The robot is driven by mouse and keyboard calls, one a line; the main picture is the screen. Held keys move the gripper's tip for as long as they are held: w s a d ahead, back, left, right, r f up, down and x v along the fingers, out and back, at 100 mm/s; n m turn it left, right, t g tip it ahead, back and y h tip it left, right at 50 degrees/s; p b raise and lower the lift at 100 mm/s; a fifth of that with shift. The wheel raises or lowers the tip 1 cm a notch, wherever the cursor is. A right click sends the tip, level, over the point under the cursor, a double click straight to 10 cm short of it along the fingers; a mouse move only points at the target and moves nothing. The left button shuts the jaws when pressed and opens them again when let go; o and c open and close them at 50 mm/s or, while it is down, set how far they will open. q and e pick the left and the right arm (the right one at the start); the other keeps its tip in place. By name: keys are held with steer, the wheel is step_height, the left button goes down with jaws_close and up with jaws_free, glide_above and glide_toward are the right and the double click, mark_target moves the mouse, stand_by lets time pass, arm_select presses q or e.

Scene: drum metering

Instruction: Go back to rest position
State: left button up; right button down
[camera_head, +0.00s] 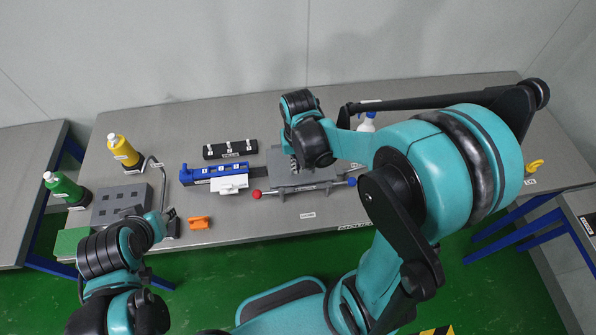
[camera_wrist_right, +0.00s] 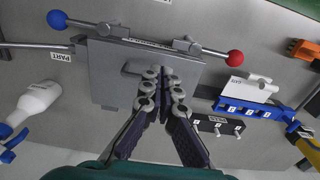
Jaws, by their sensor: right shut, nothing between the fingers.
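My right gripper (camera_wrist_right: 163,78) is shut and empty in the right wrist view. Its fingertips are over the grey plate fixture (camera_wrist_right: 108,85), beside a small raised tab on it; I cannot tell whether they touch. In the head view the right wrist hides most of this gripper, above the same fixture (camera_head: 335,174). The fixture has a red ball handle (camera_wrist_right: 235,58) and a blue ball handle (camera_wrist_right: 57,19). My left gripper (camera_head: 168,222) is small in the head view, near the table's front left; its finger gap is unclear.
On the table (camera_head: 255,228) are a blue block with a white part (camera_head: 229,184), a black numbered strip (camera_head: 229,149), an orange piece (camera_head: 199,222), a grey holed block (camera_head: 122,203), and yellow (camera_head: 123,150) and green (camera_head: 62,187) bottles. A white bottle (camera_wrist_right: 36,100) stands beside the fixture.

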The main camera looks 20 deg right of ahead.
step_height(320, 180, up, 5)
steer(key=shift+w+r+p, duration=0.15)
steer(key=shift+r+p, duration=0.05)
steer(key=shift+p, duration=0.25)
steer(key=s+f+n+t+b, duration=0.2)
steer(key=s+f+t+b, duration=0.3)
steer(key=b, duration=0.7)
steer(key=s+t, duration=0.1)
steer(key=s, duration=0.1)
steer(key=shift+s+a+n+t, duration=0.25)
steer(key=shift+s+n+t, duration=0.05)
steer(key=shift+t, duration=0.1)
